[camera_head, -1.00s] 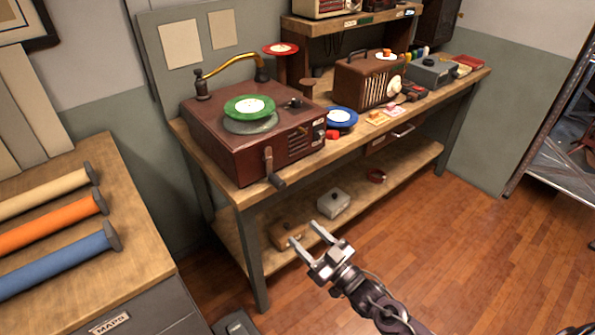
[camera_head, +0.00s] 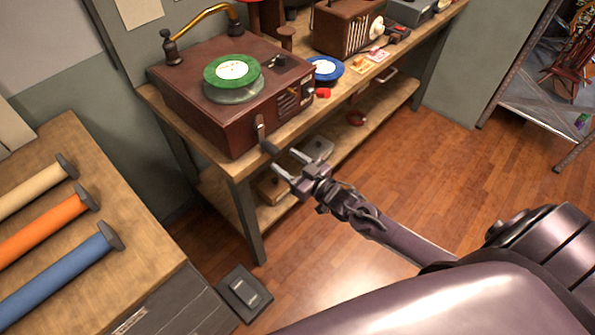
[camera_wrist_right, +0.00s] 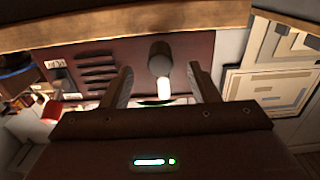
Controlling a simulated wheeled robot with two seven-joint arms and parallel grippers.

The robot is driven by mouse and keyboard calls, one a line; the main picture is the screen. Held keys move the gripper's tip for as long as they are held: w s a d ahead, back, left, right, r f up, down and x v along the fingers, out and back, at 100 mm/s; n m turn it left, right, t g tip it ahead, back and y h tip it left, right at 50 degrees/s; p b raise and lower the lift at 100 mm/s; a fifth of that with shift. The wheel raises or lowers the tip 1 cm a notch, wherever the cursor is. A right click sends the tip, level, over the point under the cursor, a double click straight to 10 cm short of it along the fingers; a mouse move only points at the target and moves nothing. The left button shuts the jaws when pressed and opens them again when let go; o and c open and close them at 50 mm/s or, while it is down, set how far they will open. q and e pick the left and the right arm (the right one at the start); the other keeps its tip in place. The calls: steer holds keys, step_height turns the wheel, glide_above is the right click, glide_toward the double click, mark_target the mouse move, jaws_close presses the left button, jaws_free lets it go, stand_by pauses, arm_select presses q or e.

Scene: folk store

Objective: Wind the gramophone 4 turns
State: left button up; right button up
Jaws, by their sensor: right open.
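The gramophone (camera_head: 225,105) is a dark red-brown box on the wooden bench, with a green record (camera_head: 232,69) on its platter and a brass arm (camera_head: 200,22) behind. Its crank (camera_head: 261,130) hangs on the front face, with the dark handle knob low and pointing outward. My right gripper (camera_head: 283,161) is open at the knob, its fingers pointing toward the gramophone front. In the right wrist view the knob (camera_wrist_right: 160,57) lies between and beyond the open fingers (camera_wrist_right: 158,88), with no clear contact. My left gripper is not in view.
A blue record (camera_head: 325,69) and a small red item (camera_head: 322,93) lie right of the gramophone. A brown radio (camera_head: 347,27) stands further back. Grey and brown boxes sit on the lower shelf (camera_head: 385,111). A map counter (camera_head: 80,255) with rolled tubes is at left.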

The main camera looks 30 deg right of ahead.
mark_target(279, 155)
steer(key=b+x, duration=0.2)
steer(key=x, duration=0.3)
steer(key=shift+b, duration=0.4)
steer(key=shift+w+a, duration=0.15)
steer(key=shift+w, duration=0.2)
steer(key=shift+w+r, duration=0.1)
steer(key=shift+c, duration=0.4)
steer(key=c, duration=0.8)
steer(key=shift+o, duration=0.2)
steer(key=shift+a, duration=0.1)
